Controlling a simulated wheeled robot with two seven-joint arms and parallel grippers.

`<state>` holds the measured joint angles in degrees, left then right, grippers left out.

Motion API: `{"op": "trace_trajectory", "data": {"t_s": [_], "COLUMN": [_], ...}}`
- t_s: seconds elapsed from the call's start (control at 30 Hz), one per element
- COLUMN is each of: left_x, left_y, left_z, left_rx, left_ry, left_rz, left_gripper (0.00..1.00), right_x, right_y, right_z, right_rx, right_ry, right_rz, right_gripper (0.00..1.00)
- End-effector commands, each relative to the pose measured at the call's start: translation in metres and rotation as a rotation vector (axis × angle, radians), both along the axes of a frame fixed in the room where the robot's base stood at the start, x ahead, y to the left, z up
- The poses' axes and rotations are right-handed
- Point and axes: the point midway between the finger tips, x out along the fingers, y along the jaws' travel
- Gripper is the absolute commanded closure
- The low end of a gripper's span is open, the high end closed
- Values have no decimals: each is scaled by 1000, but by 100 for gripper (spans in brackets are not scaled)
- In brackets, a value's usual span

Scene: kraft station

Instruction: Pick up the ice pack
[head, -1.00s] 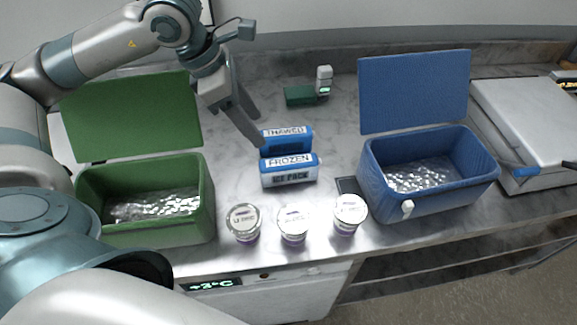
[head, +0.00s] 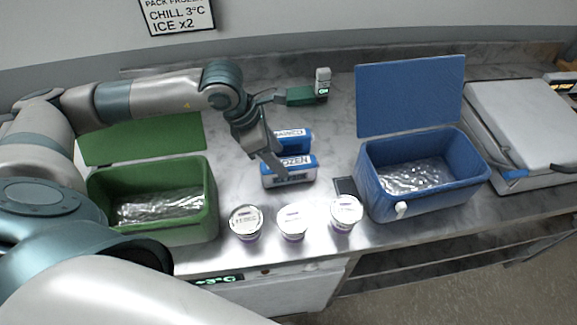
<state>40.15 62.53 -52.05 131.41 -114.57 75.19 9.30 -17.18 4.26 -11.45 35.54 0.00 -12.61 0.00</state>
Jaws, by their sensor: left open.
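Two blue and white ice packs stand on the marble counter in the head view. The nearer one, the ice pack labelled FROZEN (head: 290,176), has its left part partly covered by my gripper. The one behind it, the ice pack labelled THAWED in the earlier view (head: 295,140), is also partly covered. My left gripper (head: 269,166) is open, with its fingers pointing down at the left end of the two packs. I cannot tell whether a finger touches a pack. My right gripper is not in view.
A green open box (head: 211,212) stands left and a blue open box (head: 372,190) right, both lined with silvery wrap. Several lidded cups (head: 292,222) stand in front of the packs. A sign (head: 178,15) hangs on the wall.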

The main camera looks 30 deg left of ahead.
Motion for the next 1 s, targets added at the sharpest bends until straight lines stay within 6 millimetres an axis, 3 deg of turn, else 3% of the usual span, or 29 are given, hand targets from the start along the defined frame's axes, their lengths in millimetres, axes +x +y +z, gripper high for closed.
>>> {"op": "trace_trajectory", "data": {"t_s": [0.57,1.0], "left_x": [3,16], "left_y": [-4,-21], "left_z": [-8,-46], "left_rx": [0,0], "left_ry": [3,2], "left_rz": [0,1], "left_gripper": [48,48], "right_x": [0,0], "right_y": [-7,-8], "right_z": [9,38], "right_rx": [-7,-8], "right_ry": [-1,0], "right_rz": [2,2], "right_gripper": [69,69]}}
